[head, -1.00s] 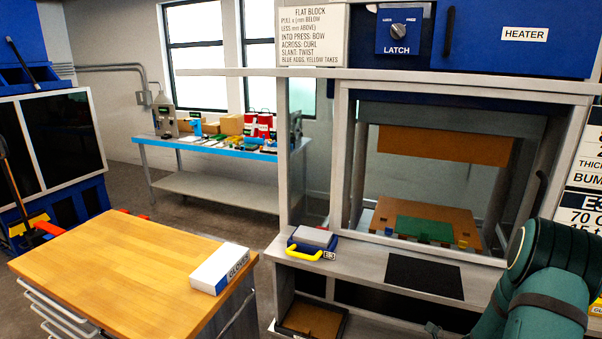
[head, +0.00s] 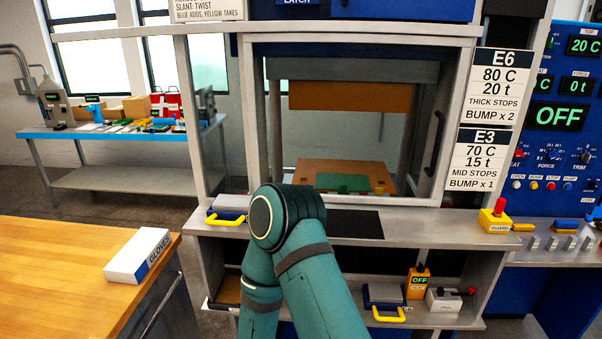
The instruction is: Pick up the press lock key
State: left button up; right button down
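I cannot make out for certain which item is the press lock key. A yellow block marked GUARD (head: 494,223) with a red upright piece (head: 499,207) sits at the right end of the press ledge. On the lower shelf stand a yellow block marked OFF (head: 418,284) with a dark top and a pale box (head: 443,300) with a red and black piece on it. One teal arm of mine rises at the bottom centre and covers part of the ledge. Neither gripper is in view.
The press (head: 460,35) has a green block (head: 343,183) inside. A dark mat (head: 355,224) and a yellow-handled item (head: 226,221) lie on the ledge. A wooden bench (head: 60,265) with a gloves box (head: 138,256) is at left. A blue control panel (head: 560,160) is at right.

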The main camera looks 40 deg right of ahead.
aim_at(500, 202)
jog(key=z, duration=2.65)
